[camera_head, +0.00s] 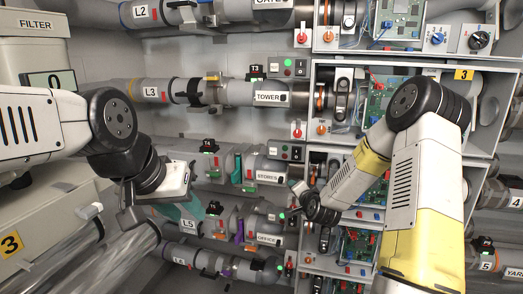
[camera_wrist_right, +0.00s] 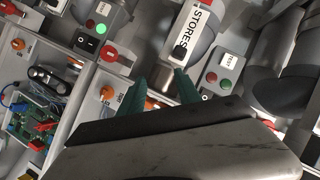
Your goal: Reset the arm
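My left arm comes in from the left in the head view, its wrist bent down. Its gripper (camera_head: 186,209) shows teal fingers beside the L5 pipe (camera_head: 200,228); whether they are apart is unclear. My right arm reaches in from the right, and its dark wrist end is in front of the panels near the STORES pipe (camera_head: 268,172). In the right wrist view the right gripper (camera_wrist_right: 161,90) has two teal fingers apart, with nothing between them. The STORES label (camera_wrist_right: 192,32) and a red-and-green button box (camera_wrist_right: 217,75) are beyond the fingertips.
Labelled pipes, including TOWER (camera_head: 270,97) and OFFICE (camera_head: 268,240), run across the back wall. Open boxes with green circuit boards (camera_head: 385,98) stand at the right. A FILTER cabinet (camera_head: 35,24) is at the left. Small switches and knobs crowd the middle.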

